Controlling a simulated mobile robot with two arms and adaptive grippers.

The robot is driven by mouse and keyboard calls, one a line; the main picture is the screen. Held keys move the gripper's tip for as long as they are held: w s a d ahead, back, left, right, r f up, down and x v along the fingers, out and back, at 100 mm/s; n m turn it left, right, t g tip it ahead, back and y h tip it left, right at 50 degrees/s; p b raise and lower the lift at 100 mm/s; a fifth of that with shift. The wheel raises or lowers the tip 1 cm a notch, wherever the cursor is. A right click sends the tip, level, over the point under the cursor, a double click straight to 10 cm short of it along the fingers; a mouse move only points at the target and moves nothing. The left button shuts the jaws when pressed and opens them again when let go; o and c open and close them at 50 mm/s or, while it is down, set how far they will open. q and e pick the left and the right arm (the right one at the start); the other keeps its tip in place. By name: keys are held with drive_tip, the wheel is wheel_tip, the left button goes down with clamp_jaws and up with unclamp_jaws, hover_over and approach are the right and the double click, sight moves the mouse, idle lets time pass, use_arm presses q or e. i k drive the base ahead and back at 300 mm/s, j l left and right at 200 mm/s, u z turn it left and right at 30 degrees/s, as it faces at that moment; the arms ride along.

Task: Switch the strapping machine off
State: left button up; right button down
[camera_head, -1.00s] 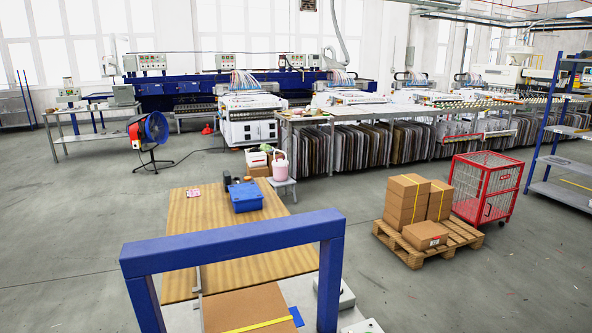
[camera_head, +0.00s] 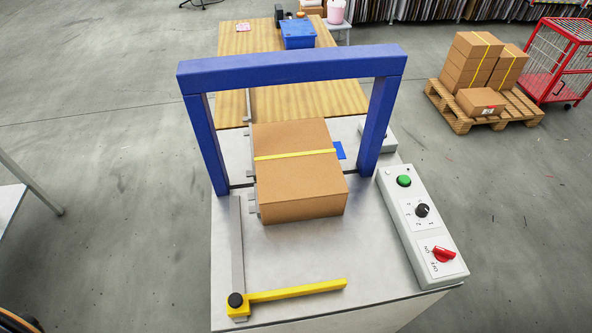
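The strapping machine has a blue arch (camera_head: 290,66) standing on a grey metal table top (camera_head: 300,262). A cardboard box (camera_head: 297,185) with a yellow strap around it lies under the arch. A grey control box (camera_head: 420,228) at the right edge carries a green button (camera_head: 404,181), a black selector knob (camera_head: 422,210) and a red rotary switch (camera_head: 444,254) beside ON and OFF labels. I cannot tell for certain which label the red switch points to. Neither of my grippers is in view.
A yellow bar (camera_head: 298,291) with a black knob lies at the table's front. A wooden table (camera_head: 290,98) with a blue bin (camera_head: 298,34) stands behind. A pallet (camera_head: 456,118) of boxes and a red cage cart (camera_head: 558,62) are at the back right. Floor at right is clear.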

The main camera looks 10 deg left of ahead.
sight(442, 254)
drive_tip(key=l+z, duration=0.15)
drive_tip(key=z, duration=0.25)
drive_tip(key=i+l+z, duration=0.1)
drive_tip(key=z, duration=0.35)
drive_tip(key=k, duration=0.25)
drive_tip(key=i, duration=0.3)
